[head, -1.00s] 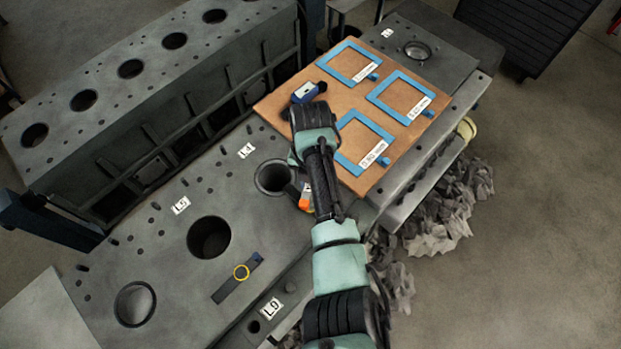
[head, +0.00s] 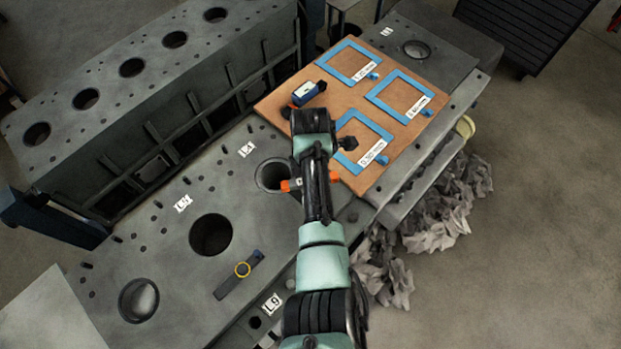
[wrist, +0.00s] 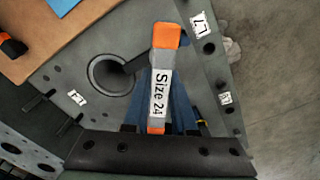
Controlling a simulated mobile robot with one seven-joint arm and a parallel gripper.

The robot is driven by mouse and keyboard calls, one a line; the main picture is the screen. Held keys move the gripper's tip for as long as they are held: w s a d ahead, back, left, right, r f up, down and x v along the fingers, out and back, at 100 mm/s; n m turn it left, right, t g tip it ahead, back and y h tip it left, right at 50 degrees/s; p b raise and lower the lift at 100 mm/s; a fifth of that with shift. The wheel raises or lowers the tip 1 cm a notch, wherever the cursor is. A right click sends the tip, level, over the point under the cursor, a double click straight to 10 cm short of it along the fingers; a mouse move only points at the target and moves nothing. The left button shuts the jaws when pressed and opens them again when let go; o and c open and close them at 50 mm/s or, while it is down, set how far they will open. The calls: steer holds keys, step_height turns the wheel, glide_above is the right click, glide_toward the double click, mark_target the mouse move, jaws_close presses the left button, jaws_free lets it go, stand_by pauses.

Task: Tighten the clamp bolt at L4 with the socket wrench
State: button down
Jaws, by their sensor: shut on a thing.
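The socket wrench (wrist: 165,38), with orange ends and a white "Size 24" label, is held by my gripper (wrist: 164,112) in the wrist view. The blue fingers show on both sides of it. In the head view the wrench's orange end (head: 290,185) sticks out left of my arm, over the near block beside a bore. A tag (head: 247,150) near that bore seems to read L4, too small to be sure. A similar tag shows in the wrist view (wrist: 77,98). Small dark studs (wrist: 40,100) stand near it. I cannot tell which one is the clamp bolt.
A brown board (head: 285,112) with blue frames lies right of the bore, carrying a blue-and-white device (head: 308,93). A tall engine block (head: 110,60) stands behind.

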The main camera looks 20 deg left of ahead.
steer(key=m, duration=0.7)
steer(key=shift+s, duration=0.1)
steer(key=m, duration=0.6)
steer(key=shift+n, duration=0.3)
steer(key=c, duration=1.3)
jaws_free()
jaws_close()
